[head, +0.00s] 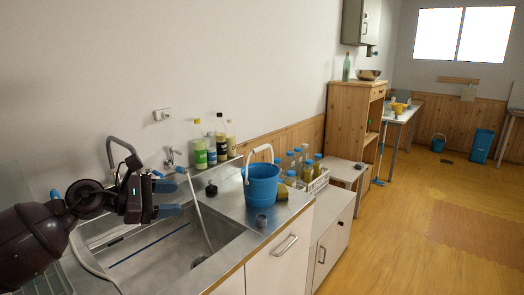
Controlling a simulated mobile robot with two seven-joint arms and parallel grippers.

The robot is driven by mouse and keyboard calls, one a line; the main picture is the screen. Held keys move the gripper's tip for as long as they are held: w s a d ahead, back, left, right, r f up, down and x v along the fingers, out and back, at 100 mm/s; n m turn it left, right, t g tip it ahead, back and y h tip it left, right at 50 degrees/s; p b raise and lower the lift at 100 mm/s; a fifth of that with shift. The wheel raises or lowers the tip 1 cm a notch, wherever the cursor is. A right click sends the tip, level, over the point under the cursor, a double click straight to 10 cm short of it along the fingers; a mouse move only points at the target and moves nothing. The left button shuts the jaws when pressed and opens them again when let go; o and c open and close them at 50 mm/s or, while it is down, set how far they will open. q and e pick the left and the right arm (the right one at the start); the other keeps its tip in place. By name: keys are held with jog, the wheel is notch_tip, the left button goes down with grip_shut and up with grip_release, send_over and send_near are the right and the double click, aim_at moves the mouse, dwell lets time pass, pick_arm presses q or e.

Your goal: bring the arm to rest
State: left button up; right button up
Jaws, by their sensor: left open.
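My left gripper (172,198) is at the left over the metal sink (150,258), with its blue-tipped fingers pointing right. The fingers are spread apart with nothing between them. The arm comes in from the left edge and hides part of the sink's far left side. The gripper is apart from the blue bucket (261,188) with a white handle, which stands upright on the counter to its right. My right gripper is not in view.
Several bottles (221,138) stand on a ledge by the wall, behind the sink. A crate of jars with blue lids (318,181) stands right of the bucket. A curved tap (122,146) rises close behind the gripper. The wooden floor (400,235) at the right is clear.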

pick_arm(q)
jog(key=s+a+f+m+t+y, duration=0.2)
jog(key=s+a+f+m+y, duration=0.2)
jog(key=s+f+m+y, duration=0.6)
jog(key=s+a+f+m+t+y, duration=0.1)
jog(key=s+a+f+m+y, duration=0.45)
jog(key=s+f+m, duration=0.85)
jog(key=s+d+f+n+g+h, duration=0.1)
jog(key=s+f+n+g, duration=0.2)
jog(key=s, duration=0.4)
jog(key=s+d+f+n+g, duration=0.1)
jog(key=s+d+n+g, duration=0.1)
jog(key=s+g, duration=0.35)
jog(key=w+f+t+b, duration=0.2)
jog(key=f+t+b, duration=0.1)
jog(key=f, duration=0.5)
jog(key=w+f+t+h+b, duration=0.1)
jog(key=w+f+t+b, duration=0.2)
jog(key=f+t, duration=0.3)
notch_tip(320, 180, down, 2)
jog(key=shift+w+d, duration=0.15)
jog(key=shift+d, duration=0.1)
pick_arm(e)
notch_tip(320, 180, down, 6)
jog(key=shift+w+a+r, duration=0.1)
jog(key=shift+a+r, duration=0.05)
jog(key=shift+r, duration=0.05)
